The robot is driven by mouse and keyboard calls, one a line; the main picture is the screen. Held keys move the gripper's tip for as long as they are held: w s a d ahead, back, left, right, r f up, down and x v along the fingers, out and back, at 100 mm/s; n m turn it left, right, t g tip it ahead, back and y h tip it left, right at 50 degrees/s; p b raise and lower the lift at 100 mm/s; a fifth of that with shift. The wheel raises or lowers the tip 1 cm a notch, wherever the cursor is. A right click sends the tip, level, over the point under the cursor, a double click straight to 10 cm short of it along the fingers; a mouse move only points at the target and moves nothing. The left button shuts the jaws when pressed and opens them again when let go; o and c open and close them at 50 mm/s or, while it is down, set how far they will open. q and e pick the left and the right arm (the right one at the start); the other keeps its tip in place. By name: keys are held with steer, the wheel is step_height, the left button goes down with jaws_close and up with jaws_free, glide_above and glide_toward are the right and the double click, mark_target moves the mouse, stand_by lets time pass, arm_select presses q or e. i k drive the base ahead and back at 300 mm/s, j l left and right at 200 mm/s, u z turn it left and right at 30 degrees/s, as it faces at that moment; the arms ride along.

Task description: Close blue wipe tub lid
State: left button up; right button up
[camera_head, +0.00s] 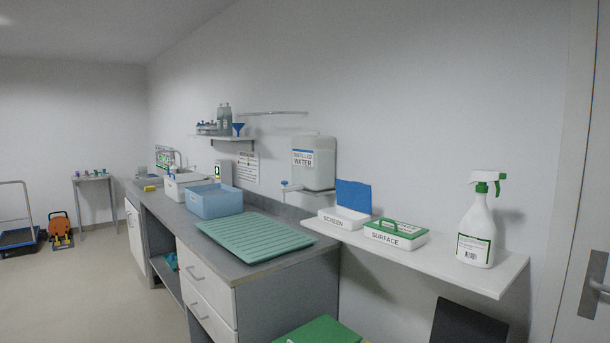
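The blue wipe tub lid (353,195) stands open and nearly upright at the back of a white tub labelled SCREEN (333,221). The tub sits at the left end of the white wall shelf (460,265). Next to it on the right is a white tub labelled SURFACE (398,239), whose green lid (396,228) is shut and has a handle. Neither of my grippers shows in the head view.
A white spray bottle with a green trigger (479,225) stands toward the shelf's right end. A green ribbed mat (255,236) and a blue bin (215,203) are on the grey counter. A green lid (322,331) lies below.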

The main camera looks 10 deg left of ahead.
mark_target(353, 196)
steer(key=i+j+u, duration=0.15)
steer(key=u, duration=0.25)
steer(key=i+j+u, duration=0.1)
steer(key=u, duration=0.25)
steer(key=i+u, duration=0.5)
steer(key=u, duration=0.25)
